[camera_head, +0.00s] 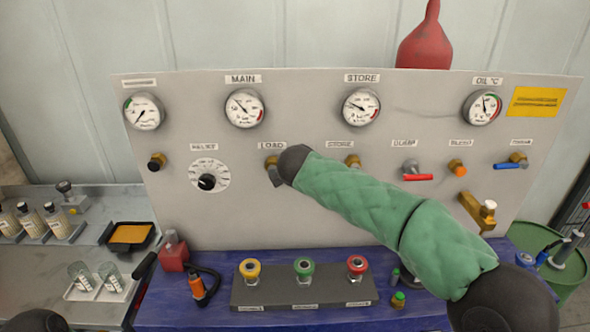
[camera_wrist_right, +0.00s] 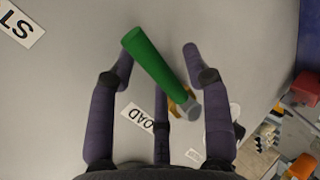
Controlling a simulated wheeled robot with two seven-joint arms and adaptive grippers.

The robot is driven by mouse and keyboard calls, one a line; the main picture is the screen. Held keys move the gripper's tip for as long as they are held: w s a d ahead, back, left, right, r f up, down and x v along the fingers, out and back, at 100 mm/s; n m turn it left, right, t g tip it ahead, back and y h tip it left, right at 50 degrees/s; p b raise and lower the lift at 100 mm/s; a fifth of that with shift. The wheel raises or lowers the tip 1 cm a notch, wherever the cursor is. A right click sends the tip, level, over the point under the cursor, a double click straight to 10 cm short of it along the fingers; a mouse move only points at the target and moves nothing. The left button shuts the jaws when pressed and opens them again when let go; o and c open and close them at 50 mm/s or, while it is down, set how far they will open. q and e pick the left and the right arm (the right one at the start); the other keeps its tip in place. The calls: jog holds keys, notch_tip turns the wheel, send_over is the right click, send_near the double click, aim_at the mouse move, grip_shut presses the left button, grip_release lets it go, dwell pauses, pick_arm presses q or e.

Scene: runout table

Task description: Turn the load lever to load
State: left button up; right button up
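The load lever (camera_wrist_right: 158,66) has a long green handle on a gold and grey pivot (camera_wrist_right: 188,106), beside the LOAD label (camera_wrist_right: 139,117) in the right wrist view. In the head view only part of its gold valve (camera_head: 271,160) shows under the LOAD label (camera_head: 271,146); my right wrist hides the handle. My right gripper (camera_wrist_right: 158,58) is open, with its purple fingers spread around the handle. The handle slants between them, its free end close to one outer finger; I cannot tell whether they touch. My left gripper is not in view.
The grey panel (camera_head: 330,215) also carries gauges, a relief dial (camera_head: 208,176), a store valve (camera_head: 352,160), a red dump lever (camera_head: 415,177) and a blue lever (camera_head: 509,166). A button box (camera_head: 300,291) stands on the blue table below. Bottles and a tray stand at left.

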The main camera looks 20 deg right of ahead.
jog(key=shift+s, duration=0.1)
jog(key=v, duration=1.2)
dwell(0.4)
